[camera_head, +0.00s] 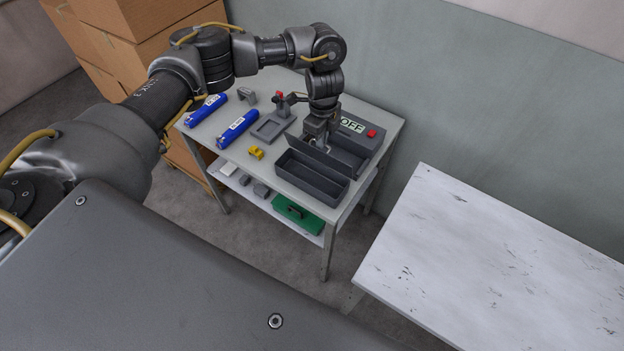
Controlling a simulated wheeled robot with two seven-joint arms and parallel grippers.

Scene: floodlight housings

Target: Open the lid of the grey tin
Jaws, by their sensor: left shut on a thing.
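The grey tin (311,190) is a long dark-grey box near the front right of the grey table. Its inside is open to view. Its lid (322,160) stands raised along the tin's back long side, about upright. My left gripper (320,143) points down at the lid's upper edge and is shut on it. The gripper's fingertips are partly hidden by the lid. My right gripper is out of view.
Behind the tin is a grey box with an OFF label (352,125) and a red button (372,134). A green case (298,215) is on the shelf below. A white table (490,260) stands right.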

